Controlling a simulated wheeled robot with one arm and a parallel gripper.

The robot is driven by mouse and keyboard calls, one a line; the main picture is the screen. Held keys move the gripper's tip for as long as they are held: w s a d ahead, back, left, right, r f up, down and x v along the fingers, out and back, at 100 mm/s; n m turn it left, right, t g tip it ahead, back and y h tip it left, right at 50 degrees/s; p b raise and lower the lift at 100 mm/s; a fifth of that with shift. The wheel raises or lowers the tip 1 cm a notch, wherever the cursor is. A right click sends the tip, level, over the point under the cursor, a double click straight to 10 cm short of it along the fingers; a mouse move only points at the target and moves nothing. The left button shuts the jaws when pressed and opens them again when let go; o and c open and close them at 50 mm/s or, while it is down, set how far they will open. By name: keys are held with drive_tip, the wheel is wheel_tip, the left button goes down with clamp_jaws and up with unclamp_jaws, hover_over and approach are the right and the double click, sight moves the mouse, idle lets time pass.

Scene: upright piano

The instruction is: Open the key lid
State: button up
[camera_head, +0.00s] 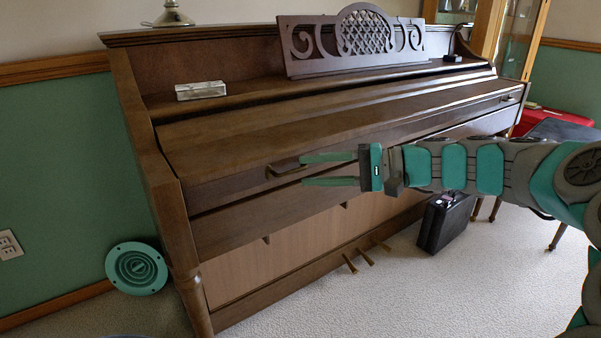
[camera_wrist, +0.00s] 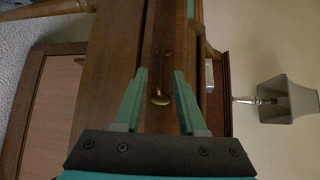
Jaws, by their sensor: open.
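The key lid (camera_head: 330,118) of the brown upright piano (camera_head: 255,262) is closed and slopes down toward its front edge. A small brass handle (camera_head: 286,170) is on the lid's front edge near the left end, and a second handle (camera_head: 508,99) is near the right end. My gripper (camera_head: 305,170) is open and level with the left handle, fingers pointing left at it. In the wrist view, the brass handle (camera_wrist: 160,96) lies between the two spread fingertips (camera_wrist: 160,72). I cannot tell whether a finger touches it.
A small silver box (camera_head: 201,91) sits on the ledge above the lid. A carved music stand (camera_head: 350,40) rises behind it. A black case (camera_head: 446,221) stands on the carpet below my arm. A round green disc (camera_head: 136,268) leans on the wall at left.

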drive_tip(key=shift+x, duration=1.45)
drive_tip(key=shift+c, duration=0.2)
clamp_jaws()
